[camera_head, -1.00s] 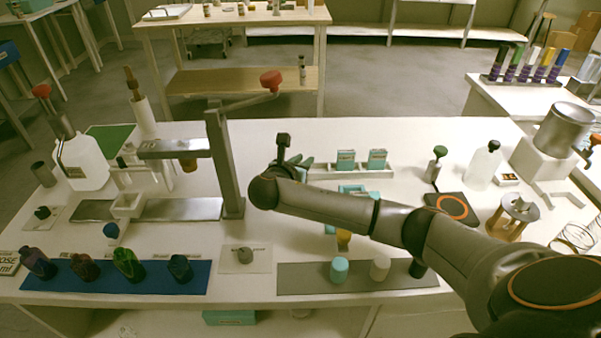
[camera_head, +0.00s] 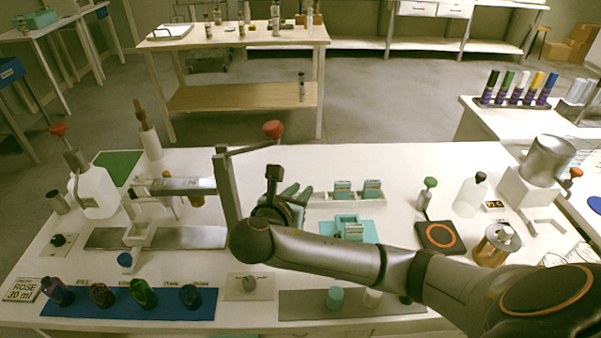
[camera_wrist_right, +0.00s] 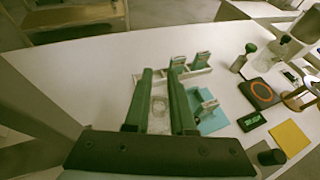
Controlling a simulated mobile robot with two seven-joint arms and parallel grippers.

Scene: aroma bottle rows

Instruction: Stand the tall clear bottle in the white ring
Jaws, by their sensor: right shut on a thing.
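My right gripper (camera_head: 293,196) is over the middle of the white table, just right of the lever press, with its green fingers reaching away from the head camera. In the right wrist view, the two green fingers (camera_wrist_right: 164,88) stand on either side of a clear glass shape (camera_wrist_right: 159,104), which appears to be the tall clear bottle held between them. The bottle is mostly transparent, so its base and any contact below it are unclear. The arm hides it in the head view. I cannot make out the white ring in either view. My left gripper is not in view.
The lever press (camera_head: 228,190) stands close left of my gripper. A white rack (camera_head: 325,200) with teal boxes and a teal mat (camera_head: 368,236) are to its right. Dark bottles stand on a blue mat (camera_head: 120,306) in front. A black orange-ringed pad (camera_head: 440,238) lies right.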

